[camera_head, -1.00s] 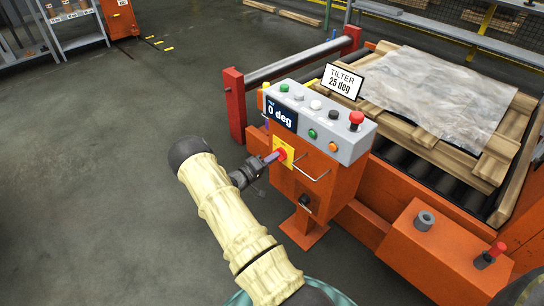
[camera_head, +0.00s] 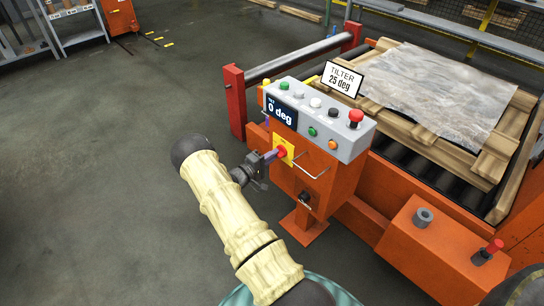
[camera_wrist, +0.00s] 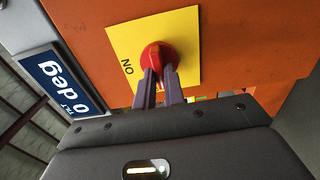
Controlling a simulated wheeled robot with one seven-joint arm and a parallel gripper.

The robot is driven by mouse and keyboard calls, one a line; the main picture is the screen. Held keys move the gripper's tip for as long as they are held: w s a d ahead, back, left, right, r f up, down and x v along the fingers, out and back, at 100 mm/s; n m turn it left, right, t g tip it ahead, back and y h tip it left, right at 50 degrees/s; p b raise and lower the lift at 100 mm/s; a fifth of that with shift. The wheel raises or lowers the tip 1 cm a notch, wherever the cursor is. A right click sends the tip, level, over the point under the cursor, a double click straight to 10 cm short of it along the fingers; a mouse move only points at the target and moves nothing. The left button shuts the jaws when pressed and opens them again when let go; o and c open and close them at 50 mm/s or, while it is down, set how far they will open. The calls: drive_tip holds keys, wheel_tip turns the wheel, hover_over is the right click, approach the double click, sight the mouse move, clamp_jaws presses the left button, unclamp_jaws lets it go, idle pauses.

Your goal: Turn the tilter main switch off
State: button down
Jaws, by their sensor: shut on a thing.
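The tilter main switch is a red rotary knob (camera_wrist: 159,57) on a yellow plate (camera_wrist: 185,30) with an "ON" label, on the front of the orange control post. In the head view the red knob (camera_head: 282,152) sits below the grey button panel (camera_head: 335,140). My gripper (camera_wrist: 159,75) is shut on the knob, with a finger on each side of it. In the head view my gripper (camera_head: 272,157) reaches the knob from the left. The fingers hide part of the knob and the lower part of the plate.
A display (camera_head: 281,111) reads "0 deg". A sign (camera_head: 342,78) reads "TILTER 25 deg". A red mushroom button (camera_head: 355,117) stands on the panel. A wire handle (camera_head: 312,172) sticks out right of the knob. The floor at left is clear.

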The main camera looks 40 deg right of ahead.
drive_tip(key=c, duration=1.5)
unclamp_jaws()
drive_tip(key=shift+a, duration=0.1)
drive_tip(key=a, duration=0.5)
drive_tip(key=s+a+p, duration=0.1)
drive_tip(key=a, duration=0.5)
drive_tip(key=a+p, duration=0.1)
drive_tip(key=a, duration=0.5)
drive_tip(key=shift+s, duration=0.15)
drive_tip(key=shift+a, duration=0.1)
